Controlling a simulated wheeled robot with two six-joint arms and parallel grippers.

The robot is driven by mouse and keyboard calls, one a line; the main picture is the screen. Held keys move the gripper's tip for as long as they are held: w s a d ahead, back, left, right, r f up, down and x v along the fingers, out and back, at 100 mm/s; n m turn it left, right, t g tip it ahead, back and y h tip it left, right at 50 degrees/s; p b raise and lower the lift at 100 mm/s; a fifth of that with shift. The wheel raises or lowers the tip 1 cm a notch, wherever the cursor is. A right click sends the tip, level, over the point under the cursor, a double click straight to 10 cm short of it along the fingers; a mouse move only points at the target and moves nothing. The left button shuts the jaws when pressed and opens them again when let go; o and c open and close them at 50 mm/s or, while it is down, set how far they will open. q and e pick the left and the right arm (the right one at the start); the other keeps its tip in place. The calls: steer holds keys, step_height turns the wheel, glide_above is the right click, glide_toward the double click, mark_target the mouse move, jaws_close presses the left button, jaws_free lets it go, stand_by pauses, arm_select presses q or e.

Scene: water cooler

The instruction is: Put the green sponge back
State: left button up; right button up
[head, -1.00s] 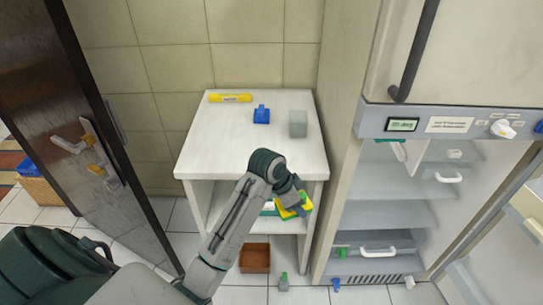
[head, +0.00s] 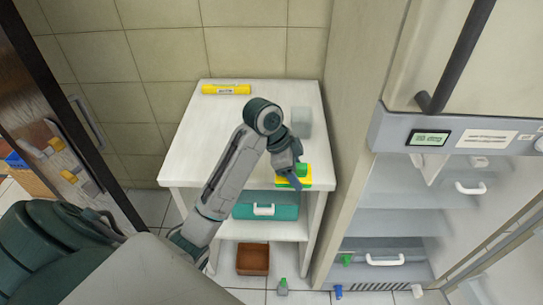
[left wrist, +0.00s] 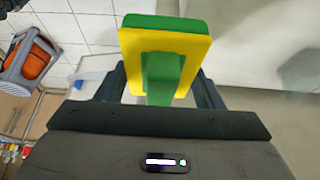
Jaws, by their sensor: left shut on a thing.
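The sponge (head: 304,182) is a yellow and green block with a green grip. My left gripper (head: 290,176) is shut on it, at the right front edge of the white table (head: 200,135); whether the sponge touches the tabletop I cannot tell. In the left wrist view the sponge (left wrist: 190,47) stands out beyond the fingers, with its green grip between the left gripper's two dark fingers (left wrist: 158,88). My right gripper is not in view.
On the tabletop are a yellow tube (head: 226,89) at the back and a grey block (head: 302,122) at the right. A teal case (head: 245,211) lies on the shelf below. A brown box (head: 252,260) is on the floor. An open fridge (head: 400,215) stands right.

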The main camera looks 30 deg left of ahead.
arm_select(q)
steer(key=a, duration=0.1)
steer(key=w+a, duration=0.1)
steer(key=a, duration=0.1)
steer(key=a+p, duration=0.1)
steer(key=shift+w+a, duration=0.2)
steer(key=shift+w, duration=0.2)
steer(key=w+a, duration=0.1)
steer(key=a, duration=0.1)
steer(key=w+a+p, duration=0.1)
steer(key=a, duration=0.1)
steer(key=w+a+f, duration=0.1)
steer(key=w+a, duration=0.1)
steer(key=a, duration=0.1)
steer(key=shift+p, duration=0.4)
steer(key=shift+f+p, duration=0.7)
steer(key=shift+f, duration=1.2)
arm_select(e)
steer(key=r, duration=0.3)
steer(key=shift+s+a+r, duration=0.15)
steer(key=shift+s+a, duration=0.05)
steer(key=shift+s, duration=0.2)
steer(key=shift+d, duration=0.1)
arm_select(q)
steer(key=o, duration=0.9)
steer(key=shift+f, duration=0.1)
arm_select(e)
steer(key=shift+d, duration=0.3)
